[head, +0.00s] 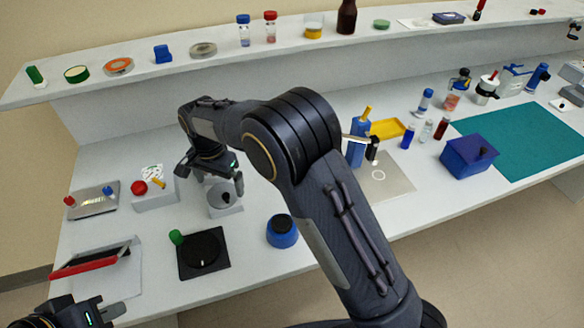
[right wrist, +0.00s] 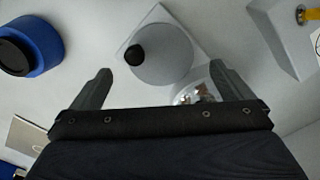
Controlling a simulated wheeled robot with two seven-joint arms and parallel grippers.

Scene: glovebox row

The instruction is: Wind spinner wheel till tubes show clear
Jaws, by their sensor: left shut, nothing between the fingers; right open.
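The spinner wheel appears to be a pale grey disc with a black knob on a white base; in the head view the disc (head: 222,196) stands left of centre on the bench. In the right wrist view the disc (right wrist: 168,58) lies between and beyond my open fingers. A shiny round part with small coloured bits (right wrist: 196,93), perhaps the tubes, is partly hidden by my right gripper (right wrist: 160,72); I cannot tell if they are clear. In the head view my right gripper (head: 214,178) is over the back of the disc, empty. My left gripper (head: 88,312) is shut and empty at the bottom left corner.
A black turntable with a green knob (head: 203,252) and a blue round pot (head: 282,232) stand in front of the disc. A white box with a red button (head: 153,190) is left of it. A red-edged stand (head: 92,262) is near my left gripper.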

